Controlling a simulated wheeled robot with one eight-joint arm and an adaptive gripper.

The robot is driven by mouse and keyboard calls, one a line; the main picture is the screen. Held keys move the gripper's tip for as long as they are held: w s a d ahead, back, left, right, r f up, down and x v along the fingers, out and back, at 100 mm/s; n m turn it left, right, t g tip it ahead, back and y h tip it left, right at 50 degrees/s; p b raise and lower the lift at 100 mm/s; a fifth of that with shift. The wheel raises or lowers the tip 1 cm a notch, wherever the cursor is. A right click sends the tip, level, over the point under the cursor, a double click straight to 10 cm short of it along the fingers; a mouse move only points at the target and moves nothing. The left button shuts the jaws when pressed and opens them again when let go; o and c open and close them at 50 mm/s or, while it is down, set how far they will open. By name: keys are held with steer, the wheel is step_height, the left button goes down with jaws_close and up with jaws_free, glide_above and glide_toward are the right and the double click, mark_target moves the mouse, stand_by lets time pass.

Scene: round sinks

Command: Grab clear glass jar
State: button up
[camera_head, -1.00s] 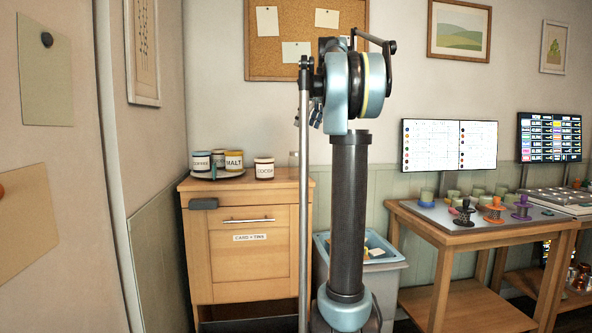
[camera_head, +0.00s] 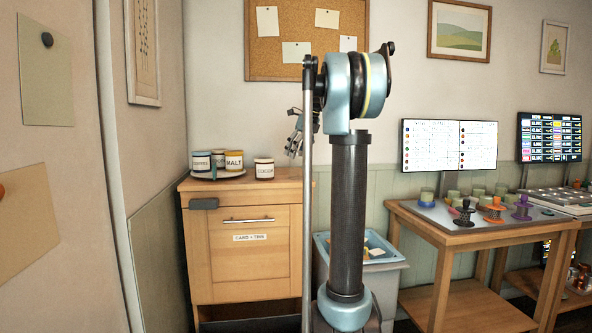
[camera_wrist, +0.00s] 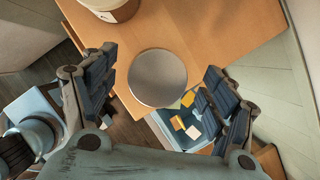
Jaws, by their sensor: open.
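In the wrist view a round grey disc (camera_wrist: 157,78), seen from above, appears to be the lid of the clear glass jar on the wooden cabinet top. It lies between the two dark fingers of my gripper (camera_wrist: 160,68), which are open with a gap to the disc on both sides. In the head view my gripper (camera_head: 295,135) hangs pointing down above the cabinet's right end. The jar is not clearly visible there, behind my gripper and arm.
The cocoa canister (camera_head: 264,169) stands close to the left; it also shows in the wrist view (camera_wrist: 112,8). A bin (camera_head: 322,262) with blocks is beside the wooden cabinet (camera_head: 240,275). A table (camera_head: 440,222) with spools stands right.

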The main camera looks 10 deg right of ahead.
mark_target(294, 161)
steer(key=x, duration=0.5)
steer(key=c, duration=1.3)
